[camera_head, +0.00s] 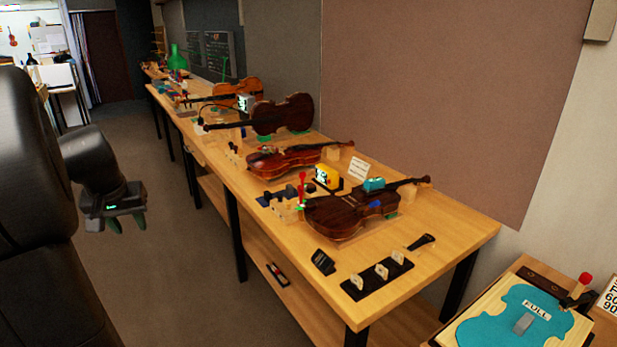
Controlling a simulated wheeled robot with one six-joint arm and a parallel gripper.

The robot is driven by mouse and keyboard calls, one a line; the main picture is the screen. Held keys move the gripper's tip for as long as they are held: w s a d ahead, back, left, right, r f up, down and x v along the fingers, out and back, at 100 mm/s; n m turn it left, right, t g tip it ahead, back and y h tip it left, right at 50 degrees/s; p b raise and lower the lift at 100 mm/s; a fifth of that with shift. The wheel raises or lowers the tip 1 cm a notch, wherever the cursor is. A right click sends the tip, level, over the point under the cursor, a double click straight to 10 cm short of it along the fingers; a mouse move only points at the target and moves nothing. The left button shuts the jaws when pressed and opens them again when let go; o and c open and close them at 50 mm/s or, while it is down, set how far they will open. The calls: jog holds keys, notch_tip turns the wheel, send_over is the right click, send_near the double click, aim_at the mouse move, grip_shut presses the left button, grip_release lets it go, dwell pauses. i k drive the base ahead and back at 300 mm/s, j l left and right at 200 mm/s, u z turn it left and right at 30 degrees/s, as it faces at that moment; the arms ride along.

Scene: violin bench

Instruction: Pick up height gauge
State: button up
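I cannot tell for sure which thing is the height gauge. Possible ones on the long bench (450,238) are a yellow block-like device (328,176) with a pale face behind the nearest violin, a thin red-topped upright piece (301,188) at that violin's left end, and a small dark wedge-shaped piece (322,262) near the front edge. All are small in view. My gripper (126,224) hangs over the floor at the left, well apart from the bench. Its two fingers point down with a gap between them, and nothing shows in it.
Several violins lie along the bench, the nearest one (345,212) dark brown. A black strip (376,277) with pale upright pieces and a black-handled tool (421,242) lie at the near end. A side table holds a teal violin-shaped template (500,322). The floor (170,200) left of the bench is clear.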

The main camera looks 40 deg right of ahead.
aim_at(377, 183)
jog(key=i+z, duration=0.4)
jog(key=i+j+z, duration=0.4)
jog(key=i+l+z, duration=0.2)
jog(key=z, duration=0.25)
jog(key=i+l+z, duration=0.15)
jog(key=i+z, duration=0.25)
jog(key=i+l+z, duration=0.1)
jog(key=z, duration=0.35)
jog(key=i+z, duration=0.4)
jog(key=k+j, duration=0.05)
jog(key=k, duration=0.05)
